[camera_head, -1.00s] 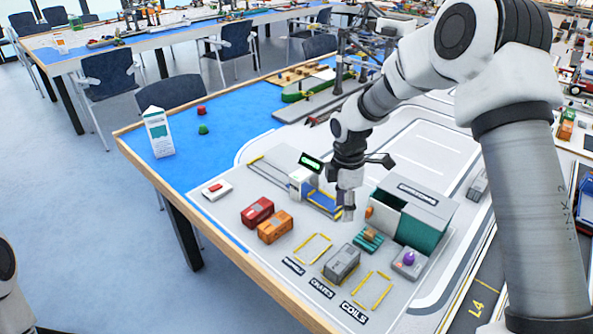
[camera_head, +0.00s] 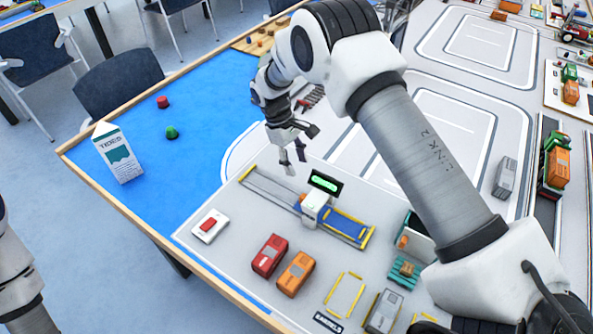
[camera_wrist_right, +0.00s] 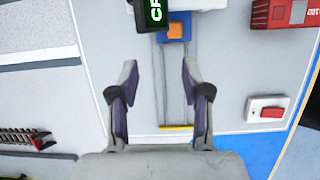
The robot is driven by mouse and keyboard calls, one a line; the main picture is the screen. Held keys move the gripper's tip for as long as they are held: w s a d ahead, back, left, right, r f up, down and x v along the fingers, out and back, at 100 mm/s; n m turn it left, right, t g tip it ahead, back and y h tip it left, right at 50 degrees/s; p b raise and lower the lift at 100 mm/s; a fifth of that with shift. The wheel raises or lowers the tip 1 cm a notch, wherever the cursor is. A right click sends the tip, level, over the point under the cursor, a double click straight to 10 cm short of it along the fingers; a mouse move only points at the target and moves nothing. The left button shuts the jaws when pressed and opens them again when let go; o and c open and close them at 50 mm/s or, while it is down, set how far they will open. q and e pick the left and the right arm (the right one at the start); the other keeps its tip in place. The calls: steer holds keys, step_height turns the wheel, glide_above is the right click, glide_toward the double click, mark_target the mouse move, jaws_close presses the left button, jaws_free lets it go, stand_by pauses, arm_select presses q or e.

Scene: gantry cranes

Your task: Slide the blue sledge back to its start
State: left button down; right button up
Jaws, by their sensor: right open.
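The blue sledge (camera_head: 343,222) sits in a long rail track (camera_head: 270,190) with yellow end bars. Most of it shows on the right side of a white scanner gate (camera_head: 316,204) with a green-lit display. The gate hides part of it, and a small orange part shows at the gate's left side. In the right wrist view the sledge's blue end (camera_wrist_right: 180,18) with an orange block (camera_wrist_right: 176,32) shows beside the display. My right gripper (camera_head: 292,162) is open and empty above the track's left, empty stretch; its fingers also show in the wrist view (camera_wrist_right: 158,80). My left gripper is out of view.
A white switch box with a red button (camera_head: 208,225) lies left of the track. Red (camera_head: 270,255) and orange (camera_head: 296,273) containers stand in front of it. A carton (camera_head: 118,155) and two small pegs stand on the blue area. The track's left stretch is clear.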

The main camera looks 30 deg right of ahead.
mark_target(304, 196)
steer(key=shift+g, duration=0.3)
steer(key=s+f, duration=0.1)
steer(key=s+f+p, duration=0.1)
steer(key=s+f, duration=0.1)
steer(key=shift+s+a+f, duration=0.35)
steer(key=shift+f, duration=0.05)
steer(key=x, duration=0.2)
steer(key=p+x, duration=0.1)
steer(key=x, duration=0.1)
steer(key=w+p+x, duration=0.1)
steer(key=shift+s+d+f, duration=0.1)
steer(key=shift+s+f, duration=0.1)
steer(key=shift+f, duration=0.3)
steer(key=shift+s+f, duration=0.1)
steer(key=shift+s, duration=0.1)
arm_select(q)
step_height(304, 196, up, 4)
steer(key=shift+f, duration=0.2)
arm_select(e)
steer(key=shift+w, duration=0.1)
jaws_close()
